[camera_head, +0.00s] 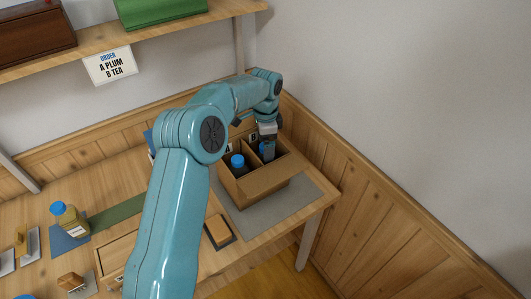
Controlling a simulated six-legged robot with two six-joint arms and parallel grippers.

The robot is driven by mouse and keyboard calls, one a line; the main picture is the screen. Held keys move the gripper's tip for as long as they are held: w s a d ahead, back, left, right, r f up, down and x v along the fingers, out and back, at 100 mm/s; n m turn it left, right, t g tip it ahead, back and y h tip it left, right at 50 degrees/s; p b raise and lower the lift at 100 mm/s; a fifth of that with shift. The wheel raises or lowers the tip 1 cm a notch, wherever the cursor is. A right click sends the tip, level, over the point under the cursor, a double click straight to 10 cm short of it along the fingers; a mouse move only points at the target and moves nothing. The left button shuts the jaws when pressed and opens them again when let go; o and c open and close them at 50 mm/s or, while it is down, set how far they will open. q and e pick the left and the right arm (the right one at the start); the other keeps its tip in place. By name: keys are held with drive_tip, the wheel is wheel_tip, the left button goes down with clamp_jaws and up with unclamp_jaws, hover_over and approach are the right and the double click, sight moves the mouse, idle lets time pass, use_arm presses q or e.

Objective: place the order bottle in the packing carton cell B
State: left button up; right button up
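The packing carton (273,178) is an open brown box with a divider, at the right end of the table. A bottle with a blue cap (237,161) stands in its left cell. My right gripper (267,140) points down at the right cell, below the label B. A blue and dark thing, seemingly a second capped bottle (268,152), is in that cell right at the fingers. The fingers are small and partly hidden, so I cannot tell whether they grip it. My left gripper is out of view.
An order sign (110,65) reads A plum, B tea. A yellow bottle with a blue cap (70,220) stands on a blue mat at the left. A grey mat (300,200) lies under the carton. A wood-panelled wall (390,220) closes off the right.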

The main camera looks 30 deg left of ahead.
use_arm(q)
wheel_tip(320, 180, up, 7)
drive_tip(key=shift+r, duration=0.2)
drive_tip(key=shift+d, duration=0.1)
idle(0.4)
